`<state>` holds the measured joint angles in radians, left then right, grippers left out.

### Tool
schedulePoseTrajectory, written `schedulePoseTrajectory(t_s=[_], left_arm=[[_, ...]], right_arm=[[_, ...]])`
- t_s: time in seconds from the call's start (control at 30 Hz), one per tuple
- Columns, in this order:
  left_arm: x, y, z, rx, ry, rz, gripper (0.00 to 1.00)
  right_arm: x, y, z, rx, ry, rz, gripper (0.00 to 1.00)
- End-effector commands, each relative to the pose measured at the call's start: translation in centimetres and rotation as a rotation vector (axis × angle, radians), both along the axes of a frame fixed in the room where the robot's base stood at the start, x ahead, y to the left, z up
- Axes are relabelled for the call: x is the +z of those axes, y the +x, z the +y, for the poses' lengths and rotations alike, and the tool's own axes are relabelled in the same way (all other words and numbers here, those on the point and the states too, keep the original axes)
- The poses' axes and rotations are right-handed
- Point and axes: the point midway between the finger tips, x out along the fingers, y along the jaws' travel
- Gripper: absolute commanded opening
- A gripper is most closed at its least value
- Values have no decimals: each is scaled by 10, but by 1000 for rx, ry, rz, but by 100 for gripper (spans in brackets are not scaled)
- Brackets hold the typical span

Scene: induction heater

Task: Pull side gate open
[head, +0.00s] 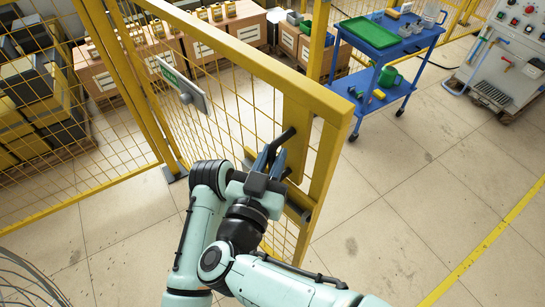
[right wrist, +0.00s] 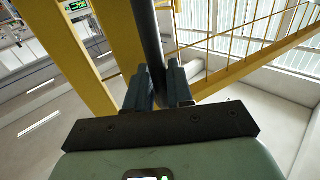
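The side gate (head: 325,165) is a yellow frame with wire mesh. It stands in front of me, its free upright edge at the centre right, at an angle to the fence on the left. A black bar handle (head: 283,138) is mounted near that edge. My right gripper (head: 268,158) is at the handle. In the right wrist view the handle (right wrist: 148,35) passes between the two fingers of the right gripper (right wrist: 160,85), which appear closed against it from both sides. The lower part of the handle is hidden by the gripper. My left gripper is out of view.
A yellow mesh fence (head: 85,185) stands at left, with boxes (head: 100,80) behind it. A blue cart (head: 385,40) stands beyond the gate, and a control cabinet (head: 510,60) at upper right. The floor (head: 400,200) right of the gate is clear, with a yellow line (head: 480,250).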

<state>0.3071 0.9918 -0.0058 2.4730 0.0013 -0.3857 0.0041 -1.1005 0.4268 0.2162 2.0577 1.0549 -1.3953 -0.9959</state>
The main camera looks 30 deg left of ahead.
Motion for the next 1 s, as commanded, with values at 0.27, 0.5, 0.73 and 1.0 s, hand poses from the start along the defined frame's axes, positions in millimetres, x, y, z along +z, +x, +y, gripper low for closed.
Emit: schedulePoseTrajectory(t_s=[0.27, 0.5, 0.73, 1.0], left_arm=[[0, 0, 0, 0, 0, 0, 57], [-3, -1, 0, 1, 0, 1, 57], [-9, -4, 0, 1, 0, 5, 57], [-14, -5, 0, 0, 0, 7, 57]], right_arm=[[1, 0, 1, 3, 1, -1, 38], [0, -15, -1, 5, 2, -2, 38], [0, -62, -10, 8, 1, -2, 38], [0, -108, -19, 7, 1, -2, 38]])
